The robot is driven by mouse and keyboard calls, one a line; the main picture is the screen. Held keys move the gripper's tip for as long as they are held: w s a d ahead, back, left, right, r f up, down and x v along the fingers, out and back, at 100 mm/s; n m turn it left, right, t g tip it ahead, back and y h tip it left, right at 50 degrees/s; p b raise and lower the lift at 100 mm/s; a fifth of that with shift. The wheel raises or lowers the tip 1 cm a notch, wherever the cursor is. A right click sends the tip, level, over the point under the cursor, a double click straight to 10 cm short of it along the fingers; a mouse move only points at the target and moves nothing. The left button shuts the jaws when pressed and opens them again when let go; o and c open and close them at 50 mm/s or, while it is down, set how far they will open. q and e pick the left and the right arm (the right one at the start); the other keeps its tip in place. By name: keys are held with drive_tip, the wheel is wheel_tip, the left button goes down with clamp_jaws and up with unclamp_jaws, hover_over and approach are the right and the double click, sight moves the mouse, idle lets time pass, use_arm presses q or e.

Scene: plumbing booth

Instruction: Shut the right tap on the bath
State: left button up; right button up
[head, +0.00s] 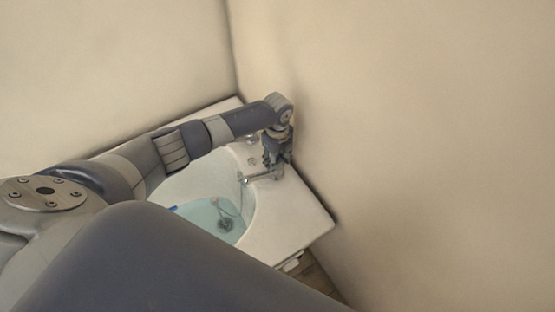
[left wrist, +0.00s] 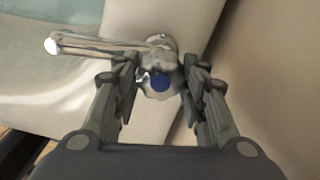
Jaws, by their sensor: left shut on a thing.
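The bath (head: 301,219) is white, stands in the corner and holds bluish water. In the left wrist view, a chrome tap handle with a blue cap (left wrist: 160,82) sits between the fingers of my left gripper (left wrist: 160,86), which is shut on it. In the head view my left gripper (head: 275,155) points down at the bath's rim by the right wall. A chrome spout (head: 258,177) reaches over the water; it also shows in the left wrist view (left wrist: 100,44), beside the handle. My right gripper is not in view.
Beige walls (head: 420,120) meet behind the bath, and the right one is close to my left gripper. My left arm crosses over the bath from the left. A small blue thing (head: 173,208) shows at the water's left edge.

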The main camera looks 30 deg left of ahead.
use_arm(q)
drive_tip(key=o, duration=1.1)
drive_tip(key=shift+r, duration=0.15)
wheel_tip(320, 180, up, 12)
drive_tip(key=shift+f, duration=0.15)
